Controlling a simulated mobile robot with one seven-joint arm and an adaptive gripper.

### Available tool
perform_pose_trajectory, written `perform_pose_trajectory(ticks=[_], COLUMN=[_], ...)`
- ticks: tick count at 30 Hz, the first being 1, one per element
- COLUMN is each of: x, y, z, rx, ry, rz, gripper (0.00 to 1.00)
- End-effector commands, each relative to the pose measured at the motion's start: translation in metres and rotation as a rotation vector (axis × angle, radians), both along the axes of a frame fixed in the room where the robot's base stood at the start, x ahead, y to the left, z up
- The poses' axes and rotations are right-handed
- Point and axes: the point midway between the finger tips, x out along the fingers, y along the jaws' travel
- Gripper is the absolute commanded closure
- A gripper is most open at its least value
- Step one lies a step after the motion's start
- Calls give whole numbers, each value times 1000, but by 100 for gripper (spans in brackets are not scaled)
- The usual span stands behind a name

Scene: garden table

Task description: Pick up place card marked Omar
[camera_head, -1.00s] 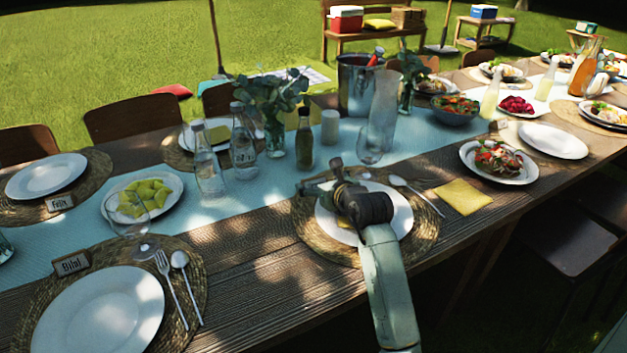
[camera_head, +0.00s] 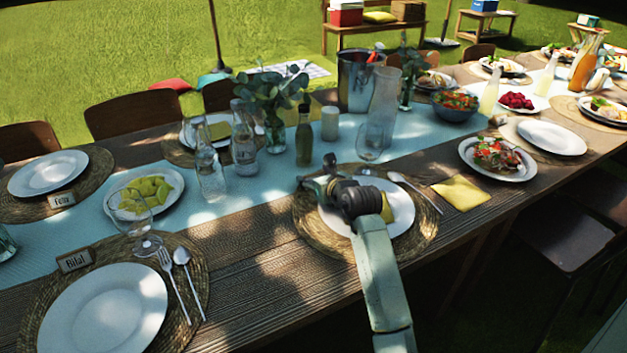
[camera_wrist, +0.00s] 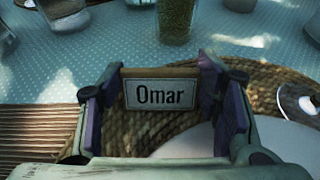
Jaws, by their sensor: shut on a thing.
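The place card marked Omar (camera_wrist: 160,94) is in the wrist view, a small white card with dark lettering and a wooden top edge. It sits upright between the two fingers of my gripper (camera_wrist: 159,100), which touch its left and right ends. Behind and below it is the woven placemat (camera_wrist: 190,128) with a white plate. In the head view my gripper (camera_head: 318,176) is over the far left part of the same placemat (camera_head: 305,226). The card is not discernible there, hidden by the gripper.
The white plate (camera_head: 402,208) lies under my arm. A wine glass (camera_head: 369,142), a glass carafe (camera_head: 384,100) and a dark green bottle (camera_head: 304,136) stand just beyond the gripper. A yellow napkin (camera_head: 461,193) lies right. Bare table (camera_head: 250,255) shows to the left.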

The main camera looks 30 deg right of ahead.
Motion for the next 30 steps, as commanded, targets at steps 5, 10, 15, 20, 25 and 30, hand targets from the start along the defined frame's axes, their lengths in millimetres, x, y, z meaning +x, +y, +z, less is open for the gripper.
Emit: perform_pose_trajectory(ticks=[5, 10, 15, 20, 25, 30], x=[0, 0, 0, 0, 1, 0], y=[0, 0, 0, 0, 0, 0], z=[-2, -2, 2, 27, 62, 89], rx=[3, 3, 1, -5, -5, -3], ry=[3, 3, 2, -1, -1, -1], rz=[0, 0, 1, 2, 2, 0], gripper=[62, 66, 66, 66, 66, 66])
